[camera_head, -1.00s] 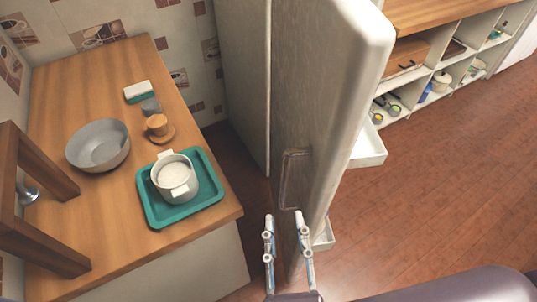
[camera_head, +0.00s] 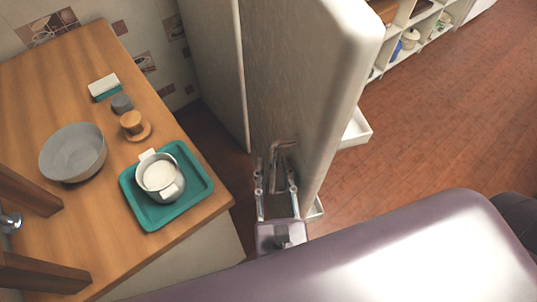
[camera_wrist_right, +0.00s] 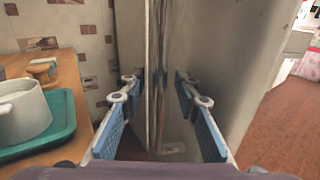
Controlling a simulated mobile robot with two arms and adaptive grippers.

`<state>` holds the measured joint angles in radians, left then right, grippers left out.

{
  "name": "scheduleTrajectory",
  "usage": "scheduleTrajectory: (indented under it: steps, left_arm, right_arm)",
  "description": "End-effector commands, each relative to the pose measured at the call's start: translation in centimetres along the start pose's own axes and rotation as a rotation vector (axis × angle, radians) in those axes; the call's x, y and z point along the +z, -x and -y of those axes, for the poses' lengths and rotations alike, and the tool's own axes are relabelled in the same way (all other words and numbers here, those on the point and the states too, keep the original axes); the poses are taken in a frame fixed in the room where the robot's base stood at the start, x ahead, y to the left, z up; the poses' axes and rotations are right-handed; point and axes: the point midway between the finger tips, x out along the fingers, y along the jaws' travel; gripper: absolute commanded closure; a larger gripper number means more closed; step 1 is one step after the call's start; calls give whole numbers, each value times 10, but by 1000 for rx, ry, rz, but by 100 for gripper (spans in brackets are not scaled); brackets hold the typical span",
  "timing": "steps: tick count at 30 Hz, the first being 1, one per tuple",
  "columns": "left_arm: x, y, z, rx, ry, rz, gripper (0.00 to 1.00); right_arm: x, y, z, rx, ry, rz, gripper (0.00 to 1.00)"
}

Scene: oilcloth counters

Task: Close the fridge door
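The fridge door (camera_head: 310,90) stands open, swung out from the pale fridge body (camera_head: 213,65). Its outer face and metal handle (camera_head: 285,145) face me. My right gripper (camera_head: 276,175) is at the handle, with its two fingers apart on either side of it in the head view. In the right wrist view the blue-padded fingers (camera_wrist_right: 158,95) are spread wide, with the door's surface and a narrow upright bar seen between them. I cannot tell whether either finger touches the handle. My left gripper is not in view.
A wooden counter (camera_head: 100,235) on the left holds a teal tray (camera_head: 197,187) with a white pot (camera_head: 160,175), and a grey bowl (camera_head: 73,152). White door shelves (camera_head: 357,128) stick out behind the door. Open shelving (camera_head: 405,45) stands at the back right. The right floor (camera_head: 440,130) is clear.

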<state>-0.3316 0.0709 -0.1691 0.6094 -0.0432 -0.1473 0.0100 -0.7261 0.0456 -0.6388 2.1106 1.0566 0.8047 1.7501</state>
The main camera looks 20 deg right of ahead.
Motion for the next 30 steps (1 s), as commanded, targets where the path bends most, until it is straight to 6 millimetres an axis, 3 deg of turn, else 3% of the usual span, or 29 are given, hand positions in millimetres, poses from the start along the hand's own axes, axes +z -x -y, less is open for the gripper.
scheduleTrajectory:
  steps: [9, 17, 30]
  left_arm:
    - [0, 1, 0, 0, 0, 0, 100]
    - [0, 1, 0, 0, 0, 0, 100]
    - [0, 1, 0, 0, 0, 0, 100]
  right_arm:
    - [0, -4, 0, -1, 0, 0, 71]
    - [0, -4, 0, 0, 1, 0, 99]
    - [0, -4, 0, 4, 0, 0, 100]
